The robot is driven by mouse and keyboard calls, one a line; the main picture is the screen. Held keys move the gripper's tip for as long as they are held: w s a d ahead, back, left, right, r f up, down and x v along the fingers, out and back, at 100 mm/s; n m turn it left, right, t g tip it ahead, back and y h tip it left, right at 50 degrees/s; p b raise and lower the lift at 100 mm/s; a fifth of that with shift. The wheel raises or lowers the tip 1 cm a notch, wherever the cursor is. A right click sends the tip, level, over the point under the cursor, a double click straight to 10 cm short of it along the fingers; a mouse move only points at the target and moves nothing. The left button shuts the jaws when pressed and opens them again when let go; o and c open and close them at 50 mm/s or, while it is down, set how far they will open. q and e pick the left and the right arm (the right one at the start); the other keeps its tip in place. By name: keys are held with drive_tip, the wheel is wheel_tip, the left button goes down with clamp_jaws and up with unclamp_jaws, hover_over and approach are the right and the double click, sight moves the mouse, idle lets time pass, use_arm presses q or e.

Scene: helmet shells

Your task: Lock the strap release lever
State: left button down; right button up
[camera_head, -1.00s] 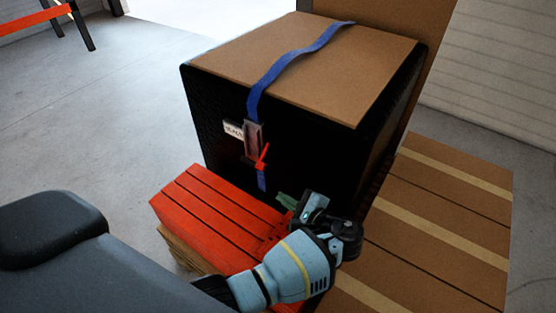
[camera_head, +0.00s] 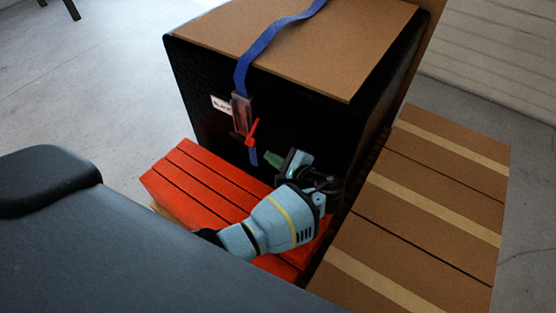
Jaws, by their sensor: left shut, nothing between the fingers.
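The red strap release lever (camera_head: 252,131) sits at the lower end of a grey ratchet buckle (camera_head: 241,112) on the front of a black box. It stands tilted, its upper end leaning right and away from the buckle. The blue strap (camera_head: 262,44) runs over the brown top of the box and down through the buckle, with a short tail below. My left gripper (camera_head: 272,160) is shut and empty, to the lower right of the lever and apart from it. Its greenish fingertips point left toward the strap tail. My right gripper is not in view.
The black box (camera_head: 190,75) stands behind a low red slatted crate (camera_head: 185,180), which lies under my left arm. A white label (camera_head: 221,104) is left of the buckle. Brown cartons with tan tape (camera_head: 430,210) lie at the right. Grey floor at the left is open.

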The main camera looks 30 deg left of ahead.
use_arm(q)
drive_tip(key=x, duration=0.6)
drive_tip(key=shift+r, duration=0.1)
idle(0.3)
